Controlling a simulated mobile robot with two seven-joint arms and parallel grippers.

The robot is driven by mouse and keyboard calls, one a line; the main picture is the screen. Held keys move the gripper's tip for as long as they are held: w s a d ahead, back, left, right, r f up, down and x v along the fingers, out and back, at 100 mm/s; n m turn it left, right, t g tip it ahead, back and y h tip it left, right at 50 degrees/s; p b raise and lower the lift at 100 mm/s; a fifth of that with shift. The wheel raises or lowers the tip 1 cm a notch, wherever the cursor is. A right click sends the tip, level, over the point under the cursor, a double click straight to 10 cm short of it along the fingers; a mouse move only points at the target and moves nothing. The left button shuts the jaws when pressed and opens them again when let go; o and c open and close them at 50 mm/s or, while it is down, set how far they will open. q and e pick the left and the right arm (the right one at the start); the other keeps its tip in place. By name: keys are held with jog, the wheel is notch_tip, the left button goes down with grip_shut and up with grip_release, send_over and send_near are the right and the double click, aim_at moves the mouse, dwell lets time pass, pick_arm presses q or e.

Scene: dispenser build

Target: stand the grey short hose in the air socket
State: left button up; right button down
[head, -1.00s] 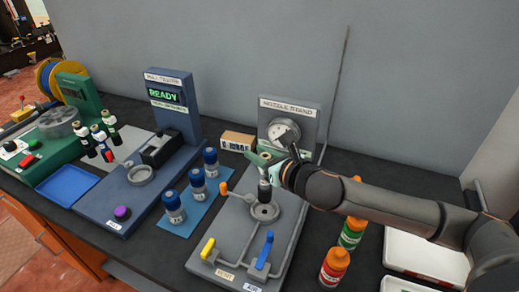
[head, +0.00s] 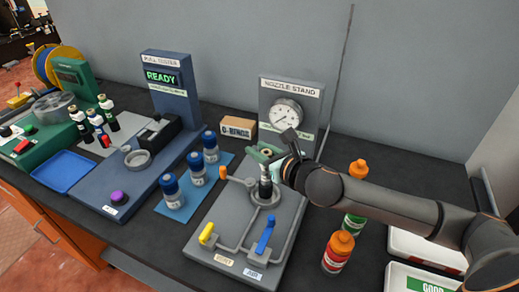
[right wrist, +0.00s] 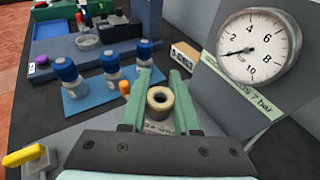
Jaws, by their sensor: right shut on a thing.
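My right gripper (head: 264,155) has green fingers and is shut on a short hollow cylindrical piece (head: 265,173), pale at the top and dark lower down. In the right wrist view its pale round rim and dark bore (right wrist: 159,99) show between the fingers (right wrist: 160,90). The piece is roughly upright over the round seat (head: 257,200) of the nozzle stand (head: 215,222); its lower end is at the seat, but I cannot tell how deep it goes. I cannot tell for sure that this is the grey short hose. The label AIR (head: 253,274) is by the blue lever (head: 265,236). My left gripper is not in view.
The gauge panel (head: 271,92) rises just behind the gripper. Blue-capped bottles (head: 198,170) and an orange lever (head: 224,172) stand left of the seat. Orange-capped bottles (head: 338,252) are to the right. A yellow lever (head: 207,233) is at the front.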

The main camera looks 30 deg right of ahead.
jog(key=shift+r+p, duration=0.1)
jog(key=shift+p, duration=0.65)
dwell(0.8)
jog(key=shift+f+b, duration=0.4)
jog(key=shift+f, duration=0.2)
jog(key=c, duration=0.9)
grip_release()
jog(key=shift+f, duration=0.1)
jog(key=shift+s, duration=0.1)
